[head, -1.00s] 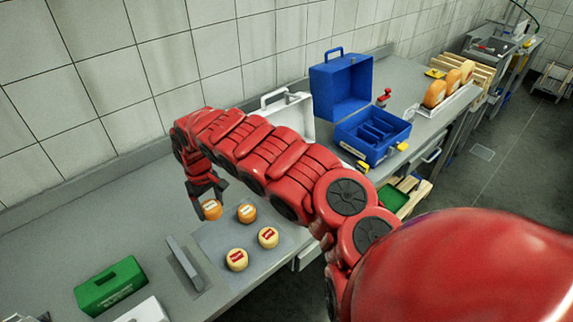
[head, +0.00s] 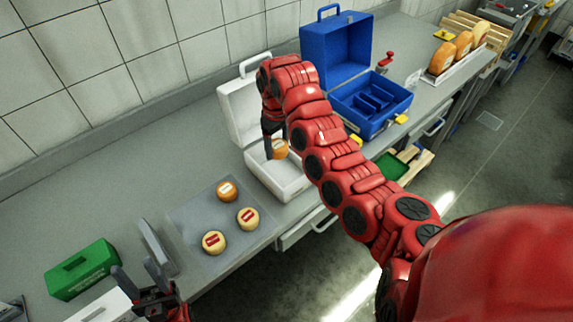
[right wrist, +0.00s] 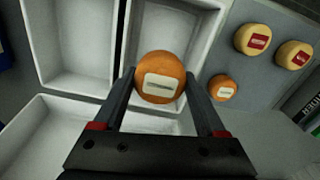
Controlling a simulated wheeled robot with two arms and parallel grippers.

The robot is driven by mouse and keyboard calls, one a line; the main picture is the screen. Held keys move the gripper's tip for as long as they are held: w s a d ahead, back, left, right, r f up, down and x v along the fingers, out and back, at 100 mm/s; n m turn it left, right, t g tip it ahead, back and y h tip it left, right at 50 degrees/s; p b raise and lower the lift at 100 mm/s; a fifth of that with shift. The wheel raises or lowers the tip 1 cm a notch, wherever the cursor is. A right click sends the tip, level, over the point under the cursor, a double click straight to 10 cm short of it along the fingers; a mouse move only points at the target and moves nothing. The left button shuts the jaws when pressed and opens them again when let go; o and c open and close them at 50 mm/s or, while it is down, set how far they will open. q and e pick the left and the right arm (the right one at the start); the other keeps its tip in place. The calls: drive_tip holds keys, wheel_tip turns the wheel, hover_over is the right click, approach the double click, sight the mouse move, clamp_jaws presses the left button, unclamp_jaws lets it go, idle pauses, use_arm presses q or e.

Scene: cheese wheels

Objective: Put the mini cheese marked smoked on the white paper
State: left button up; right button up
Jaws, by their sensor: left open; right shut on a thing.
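My right gripper (head: 274,136) is shut on an orange mini cheese (head: 280,150) with a pale label. It holds the cheese above the open white case (head: 291,183). In the right wrist view the held cheese (right wrist: 160,70) sits between the fingers, over a case compartment; its label is too small to read. Another orange cheese with a white label (head: 226,191) and two pale cheeses with red labels (head: 248,218) (head: 213,242) rest on the grey mat (head: 190,211). My left gripper (head: 137,268) is open and empty at lower left. I cannot clearly make out white paper.
A green box (head: 80,269) and a white object (head: 98,308) lie at lower left. A grey upright plate (head: 157,246) stands beside the mat. A blue open case (head: 372,105) is right of the white case. Large cheeses (head: 463,43) stand further back.

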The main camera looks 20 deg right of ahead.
sight(278, 171)
wheel_tip(278, 171, down, 4)
drive_tip(key=shift+a+r+p, duration=0.1)
drive_tip(key=shift+p, duration=0.55)
wheel_tip(278, 171, down, 4)
drive_tip(key=shift+p, duration=0.95)
drive_tip(key=shift+f, duration=0.25)
drive_tip(key=shift+f, duration=0.1)
drive_tip(key=o, duration=1.2)
